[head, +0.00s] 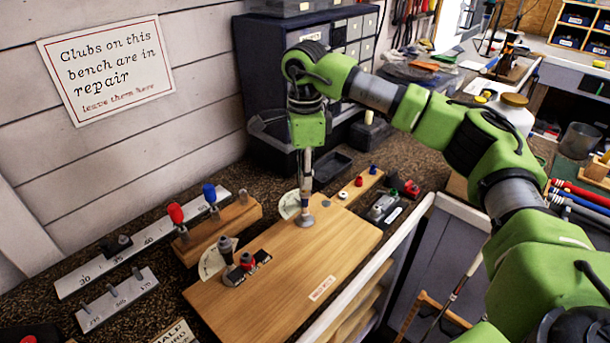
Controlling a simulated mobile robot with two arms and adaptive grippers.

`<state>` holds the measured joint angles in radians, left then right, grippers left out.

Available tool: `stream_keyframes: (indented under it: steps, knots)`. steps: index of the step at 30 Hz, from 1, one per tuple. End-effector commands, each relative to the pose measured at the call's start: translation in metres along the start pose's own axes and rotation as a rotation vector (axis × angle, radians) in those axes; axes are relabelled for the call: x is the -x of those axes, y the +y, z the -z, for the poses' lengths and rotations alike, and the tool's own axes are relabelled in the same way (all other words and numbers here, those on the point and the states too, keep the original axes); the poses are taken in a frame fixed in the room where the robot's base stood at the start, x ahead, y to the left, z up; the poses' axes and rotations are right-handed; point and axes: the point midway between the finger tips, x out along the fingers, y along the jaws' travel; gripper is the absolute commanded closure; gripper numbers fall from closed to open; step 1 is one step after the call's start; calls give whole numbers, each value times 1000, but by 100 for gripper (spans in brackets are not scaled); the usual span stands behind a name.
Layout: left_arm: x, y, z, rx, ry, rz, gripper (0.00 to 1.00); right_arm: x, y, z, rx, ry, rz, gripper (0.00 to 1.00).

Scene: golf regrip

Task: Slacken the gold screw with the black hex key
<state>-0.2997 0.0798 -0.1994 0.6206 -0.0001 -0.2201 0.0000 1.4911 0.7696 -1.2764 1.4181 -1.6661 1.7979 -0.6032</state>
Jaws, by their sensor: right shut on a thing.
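My right gripper (305,190) reaches down from the green arm over the wooden board (260,305). It is shut on a slim grey stem that ends in a round grey foot (305,220) at the board's back part; whether the foot touches the board is hard to tell. I cannot make out the black hex key or the gold screw. A grey knob (225,246) and a red knob (247,261) stand at the board's left edge, the grey one by a white dial (211,262). My left gripper is not in view.
A grey numbered rack (117,300) is further left. A black tray (332,167) and dark drawer cabinet (270,70) stand behind.

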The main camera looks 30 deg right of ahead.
Motion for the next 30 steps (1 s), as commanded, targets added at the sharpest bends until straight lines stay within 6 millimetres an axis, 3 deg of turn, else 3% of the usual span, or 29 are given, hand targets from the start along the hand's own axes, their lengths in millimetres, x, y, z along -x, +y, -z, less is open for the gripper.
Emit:
stream_keyframes:
  steps: [11,30]
  knots:
    - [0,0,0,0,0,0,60,1,0,0,-6,-1,1,100]
    - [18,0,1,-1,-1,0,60,26,0,0,-7,-2,1,100]
